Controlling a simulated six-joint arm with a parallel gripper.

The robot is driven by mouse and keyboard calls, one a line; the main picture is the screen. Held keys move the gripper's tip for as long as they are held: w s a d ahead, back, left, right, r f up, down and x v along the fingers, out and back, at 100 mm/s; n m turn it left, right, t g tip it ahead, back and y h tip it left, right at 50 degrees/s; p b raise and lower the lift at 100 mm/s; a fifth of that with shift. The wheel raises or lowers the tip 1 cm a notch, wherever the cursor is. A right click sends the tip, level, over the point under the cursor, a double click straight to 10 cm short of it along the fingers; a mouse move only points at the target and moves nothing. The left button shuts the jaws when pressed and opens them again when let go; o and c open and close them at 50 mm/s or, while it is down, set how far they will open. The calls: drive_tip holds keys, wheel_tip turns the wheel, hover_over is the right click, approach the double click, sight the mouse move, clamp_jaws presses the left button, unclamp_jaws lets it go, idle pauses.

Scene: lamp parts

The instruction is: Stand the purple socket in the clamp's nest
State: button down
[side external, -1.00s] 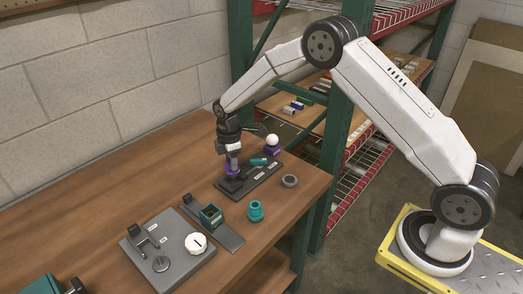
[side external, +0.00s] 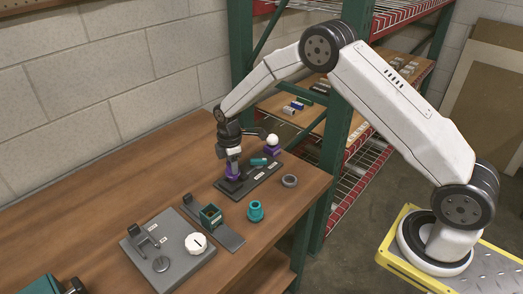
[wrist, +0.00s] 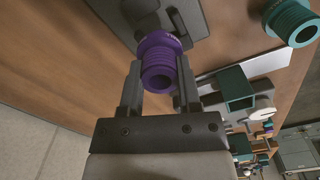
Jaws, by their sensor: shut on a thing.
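My gripper (wrist: 158,88) is shut on the purple socket (wrist: 160,62), a ribbed ring-shaped part held between the two fingertips. In the side external view, the gripper (side external: 233,165) and the purple socket (side external: 233,174) are at the left end of a long dark plate (side external: 257,180) at the back of the table. A dark block on that plate is just below or beside the socket; I cannot tell whether they touch. A grey plate (side external: 133,263) with a black lever clamp (side external: 143,236) stands at the front left, away from the gripper. Which fixture has the nest is unclear.
A square green box (side external: 211,217) sits on a narrow grey plate. A teal ribbed part (side external: 255,211) and a grey ring (side external: 289,181) stand near the right edge. The table's left-back area is clear.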

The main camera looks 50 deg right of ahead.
drive_tip(key=shift+f, duration=1.35)
idle(2.3)
drive_tip(key=shift+c, duration=1.1)
unclamp_jaws()
drive_tip(key=shift+r, duration=0.1)
drive_tip(key=shift+r, duration=3.8)
drive_tip(key=shift+s+r, duration=0.1)
drive_tip(key=shift+s+r, duration=0.15)
drive_tip(key=shift+s, duration=0.05)
drive_tip(key=s+r+m+t, duration=0.1)
drive_tip(key=s+r+m, duration=0.2)
drive_tip(key=s, duration=0.9)
drive_tip(key=s+r+m+t, duration=0.1)
drive_tip(key=s+r+m, duration=0.1)
drive_tip(key=s+m, duration=0.8)
drive_tip(key=s, duration=0.2)
drive_tip(key=shift+s+d+r+m+t, duration=0.3)
drive_tip(key=shift+s+d+r, duration=0.05)
drive_tip(key=shift+s+r, duration=0.05)
